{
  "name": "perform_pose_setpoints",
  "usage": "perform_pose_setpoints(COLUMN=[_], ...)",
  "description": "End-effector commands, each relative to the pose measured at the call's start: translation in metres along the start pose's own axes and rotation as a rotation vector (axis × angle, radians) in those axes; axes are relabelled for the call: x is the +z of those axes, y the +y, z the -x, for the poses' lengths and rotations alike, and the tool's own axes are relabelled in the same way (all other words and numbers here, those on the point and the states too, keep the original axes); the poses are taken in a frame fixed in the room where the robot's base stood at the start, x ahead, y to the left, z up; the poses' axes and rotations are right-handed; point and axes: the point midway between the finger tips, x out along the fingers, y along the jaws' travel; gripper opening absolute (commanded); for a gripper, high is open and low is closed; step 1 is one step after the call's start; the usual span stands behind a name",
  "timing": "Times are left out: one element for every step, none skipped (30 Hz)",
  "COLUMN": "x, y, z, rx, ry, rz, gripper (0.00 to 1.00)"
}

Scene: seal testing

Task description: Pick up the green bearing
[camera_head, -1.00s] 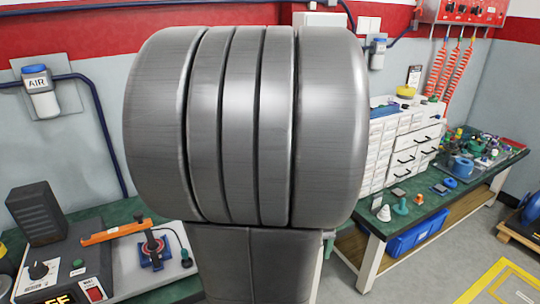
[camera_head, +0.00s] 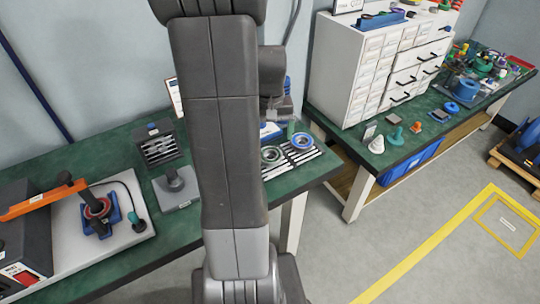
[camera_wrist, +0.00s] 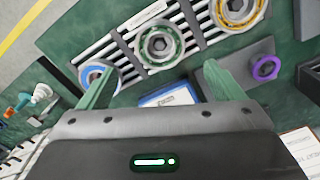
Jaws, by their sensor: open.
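The green bearing (camera_wrist: 147,44) lies on a white slotted rack (camera_wrist: 190,32) in the wrist view, between a blue bearing (camera_wrist: 86,76) and a yellow bearing (camera_wrist: 222,12). It also shows in the head view as a green-rimmed ring (camera_head: 263,155) just right of my arm. My gripper (camera_wrist: 158,65) is open and empty. Its two pale green fingers stand wide apart, and the green bearing appears between and beyond their tips. In the head view the blue bearing (camera_head: 301,149) is at the rack's right, and my arm hides the yellow one.
A purple ring (camera_wrist: 257,69) sits on a dark grey block right of my right finger. The green bench (camera_head: 165,226) also holds a small stand (camera_head: 176,190) and a tester with an orange lever (camera_head: 40,202).

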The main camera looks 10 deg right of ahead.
Motion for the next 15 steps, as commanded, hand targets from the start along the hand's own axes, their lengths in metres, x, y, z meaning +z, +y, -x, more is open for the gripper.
perform_pose_setpoints(x=[0.001,0.0,0.0,0.0,0.001,0.001,0.001,0.002,0.004,0.004,0.005,0.006,0.006,0.006,0.006], y=[0.0,0.0,0.0,0.0,0.0,0.0,0.0,0.0,0.0,0.0,0.0,-0.001,0.0,0.0,0.0], z=[-0.007,-0.009,-0.012,-0.013,-0.014,-0.017,-0.02,-0.023,-0.029,-0.034,-0.039,-0.045,-0.05,-0.054,-0.058], rx=[0.0,0.0,0.0,0.0,0.0,0.0,0.0,0.0,0.0,0.0,0.0,0.0,0.0,0.0,0.0], ry=[-0.003,-0.002,-0.001,-0.001,-0.001,-0.001,-0.001,-0.003,-0.004,-0.004,-0.005,-0.005,-0.005,-0.003,-0.003], rz=[0.0,0.0,0.0,0.0,0.0,0.0,0.0,0.0,0.0,0.0,0.0,0.0,0.0,0.0,0.0], gripper=[0.88,0.88,0.88,0.88,0.88,0.88,0.88,0.88,0.88,0.88,0.88,0.88,0.88,0.88,0.88])
